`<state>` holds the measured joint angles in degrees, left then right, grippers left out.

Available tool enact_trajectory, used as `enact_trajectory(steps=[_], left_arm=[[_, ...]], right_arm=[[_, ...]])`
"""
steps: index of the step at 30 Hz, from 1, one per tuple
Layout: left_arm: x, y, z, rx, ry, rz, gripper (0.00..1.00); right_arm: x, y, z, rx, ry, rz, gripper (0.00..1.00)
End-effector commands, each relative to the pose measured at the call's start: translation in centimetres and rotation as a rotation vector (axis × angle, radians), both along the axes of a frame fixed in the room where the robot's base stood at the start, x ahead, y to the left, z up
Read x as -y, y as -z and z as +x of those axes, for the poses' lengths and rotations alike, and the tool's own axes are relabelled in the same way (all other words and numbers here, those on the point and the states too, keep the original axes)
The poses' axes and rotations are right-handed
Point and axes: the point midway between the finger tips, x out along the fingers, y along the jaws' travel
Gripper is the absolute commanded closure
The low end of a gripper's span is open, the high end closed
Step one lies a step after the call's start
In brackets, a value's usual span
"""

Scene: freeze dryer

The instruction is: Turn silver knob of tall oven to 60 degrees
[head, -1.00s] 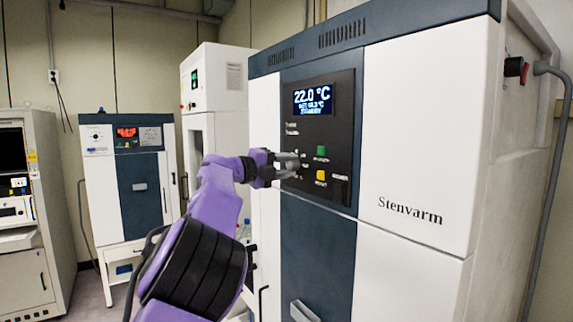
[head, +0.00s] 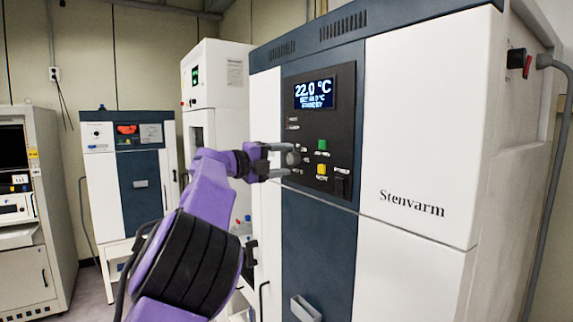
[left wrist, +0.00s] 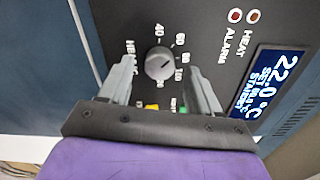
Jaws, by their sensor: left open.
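The tall oven (head: 425,130) marked Stenvarm has a black control panel with a lit display (head: 314,94) reading 22.0 °C, with a smaller set line and "STANDBY" below; the set figure is too blurred to read surely. The round silver-grey knob (head: 294,158) sits below the display. It also shows in the left wrist view (left wrist: 160,61), with a dial scale around it and a pointer line on its face. My left gripper (head: 287,160) is open in front of the panel. Its fingers lie on either side of the knob, with gaps between. My right gripper is out of view.
A green button (head: 322,144) and a yellow button (head: 321,169) are right of the knob, near a dark power switch (head: 341,185). The oven handle (head: 304,308) juts out below. A smaller oven (head: 139,184) and a white cabinet (head: 213,85) stand behind at left.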

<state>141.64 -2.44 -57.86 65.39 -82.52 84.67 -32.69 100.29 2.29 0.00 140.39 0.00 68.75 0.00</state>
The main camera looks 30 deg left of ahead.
Motion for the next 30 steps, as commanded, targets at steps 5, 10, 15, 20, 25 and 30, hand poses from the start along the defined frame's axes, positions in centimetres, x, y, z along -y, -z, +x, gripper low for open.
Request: enact_trajectory(steps=[5,10,15,20,25,30], left_arm=[[-1.8,0.7,-4.2,0.004,-0.003,-0.002,0.37],[-3.0,0.5,-7.1,0.002,-0.003,-0.001,0.37],[-3.4,0.2,-8.0,0.001,-0.002,-0.001,0.37],[-3.5,0.1,-8.0,0.000,-0.002,-0.001,0.37],[-3.4,0.1,-8.0,0.001,-0.002,-0.001,0.37],[-3.4,0.1,-8.0,-0.002,-0.002,-0.009,0.37]], right_arm=[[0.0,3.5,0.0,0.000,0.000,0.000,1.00],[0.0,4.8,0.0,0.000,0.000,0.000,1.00],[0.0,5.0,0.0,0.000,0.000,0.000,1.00],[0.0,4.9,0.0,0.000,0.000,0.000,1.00],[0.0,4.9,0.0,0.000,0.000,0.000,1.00],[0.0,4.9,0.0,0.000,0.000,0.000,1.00]])
